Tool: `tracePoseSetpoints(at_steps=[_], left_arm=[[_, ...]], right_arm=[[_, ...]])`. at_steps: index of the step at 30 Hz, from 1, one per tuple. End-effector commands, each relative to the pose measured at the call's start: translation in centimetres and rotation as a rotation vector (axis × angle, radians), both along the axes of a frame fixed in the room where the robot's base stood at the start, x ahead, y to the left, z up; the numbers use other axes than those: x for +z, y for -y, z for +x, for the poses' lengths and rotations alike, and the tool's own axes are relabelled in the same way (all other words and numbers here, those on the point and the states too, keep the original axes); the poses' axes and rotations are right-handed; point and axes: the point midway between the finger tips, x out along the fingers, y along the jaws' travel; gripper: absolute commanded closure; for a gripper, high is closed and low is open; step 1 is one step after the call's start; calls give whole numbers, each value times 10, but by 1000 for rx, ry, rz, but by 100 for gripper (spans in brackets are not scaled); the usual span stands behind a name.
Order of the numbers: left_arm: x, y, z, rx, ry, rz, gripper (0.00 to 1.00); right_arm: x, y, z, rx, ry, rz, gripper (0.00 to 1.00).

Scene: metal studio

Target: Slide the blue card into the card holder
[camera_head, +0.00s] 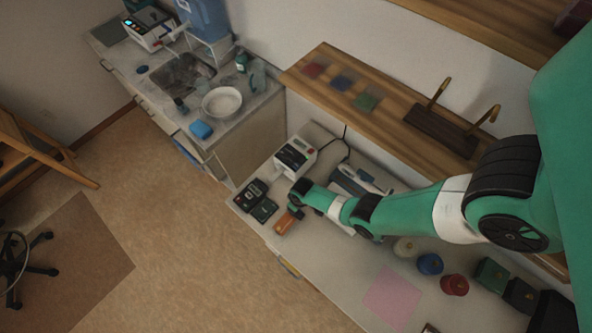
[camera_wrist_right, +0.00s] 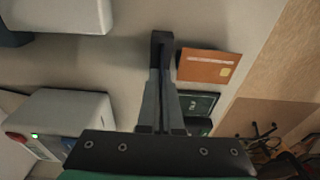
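I cannot surely identify the card holder. My right gripper (camera_head: 293,206) is low over the table's left end. In the right wrist view its fingers (camera_wrist_right: 162,45) look shut together. An orange card (camera_wrist_right: 209,66) with a pale chip is right beside the fingertips, and no blue card shows between them. The orange card also shows in the head view (camera_head: 284,224). My left gripper is out of view.
Two dark devices (camera_head: 250,194) (camera_head: 265,210) and a white machine (camera_head: 294,156) stand near my right gripper. A pink sheet (camera_head: 393,297) and several coloured pots, including a blue one (camera_head: 430,264), are to the right. The table's front edge is close.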

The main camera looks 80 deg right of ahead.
Motion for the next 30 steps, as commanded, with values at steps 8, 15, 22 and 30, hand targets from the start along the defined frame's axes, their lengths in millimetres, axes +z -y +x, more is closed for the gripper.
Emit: tracePoseSetpoints(at_steps=[8,15,22,30], left_arm=[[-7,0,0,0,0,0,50],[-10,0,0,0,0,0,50],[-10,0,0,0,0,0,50],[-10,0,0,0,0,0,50]], right_arm=[[-7,0,0,0,0,0,100],[-10,0,0,0,0,0,100],[-10,0,0,0,0,0,100],[-10,0,0,0,0,0,96]])
